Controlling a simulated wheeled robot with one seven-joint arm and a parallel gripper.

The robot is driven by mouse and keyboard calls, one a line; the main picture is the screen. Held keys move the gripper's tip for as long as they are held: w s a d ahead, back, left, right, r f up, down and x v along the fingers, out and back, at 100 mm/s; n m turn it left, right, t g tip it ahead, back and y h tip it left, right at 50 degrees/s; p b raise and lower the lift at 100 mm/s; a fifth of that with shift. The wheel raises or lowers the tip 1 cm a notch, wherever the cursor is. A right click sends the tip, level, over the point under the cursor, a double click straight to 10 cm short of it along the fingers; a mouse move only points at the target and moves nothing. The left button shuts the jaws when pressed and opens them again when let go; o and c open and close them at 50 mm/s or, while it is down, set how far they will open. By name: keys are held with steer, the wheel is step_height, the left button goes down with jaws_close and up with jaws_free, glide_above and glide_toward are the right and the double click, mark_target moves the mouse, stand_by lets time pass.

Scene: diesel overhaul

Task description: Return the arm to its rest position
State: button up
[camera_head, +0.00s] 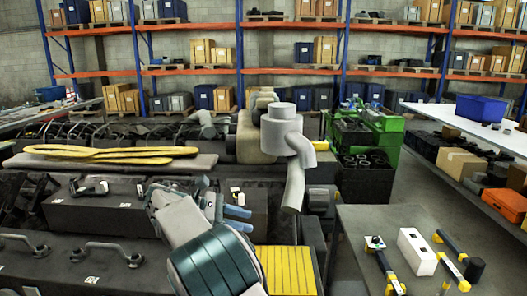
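My arm reaches up from the bottom middle of the head view, with a dark teal joint and pale grey links. My gripper (237,218) is at its far end, with bluish fingers pointing right, in front of a dark engine block section. The fingers are small and partly overlapped by the arm, so I cannot tell how far apart they are. I see no object between them. The arm is bent and stands over the engine area, left of the grey exhaust pipe (293,185).
A yellow ribbed step (286,270) lies right of my arm. A grey bench (350,235) with a white box (416,250) and tools stands at the right. Yellow slings (110,153) lie on the engine. A green cart (375,132) and tall shelves are behind.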

steer(key=s+d+m+g+y, duration=0.1)
steer(key=s+d+m+y, duration=0.35)
steer(key=d, duration=0.45)
steer(key=s+d+m+g+y, duration=0.1)
steer(key=s+d+m+y, duration=0.25)
steer(key=s+d, duration=0.4)
steer(key=s+d+f+m+t+y, duration=0.1)
steer(key=s+d+f+m+y, duration=0.1)
steer(key=s+m, duration=0.3)
steer(key=s+d+f+m+t+y, duration=0.2)
steer(key=s+m, duration=0.3)
steer(key=s, duration=0.7)
steer(key=shift+d+f+y, duration=0.15)
steer(key=shift+f+y, duration=0.45)
steer(key=shift+y, duration=0.2)
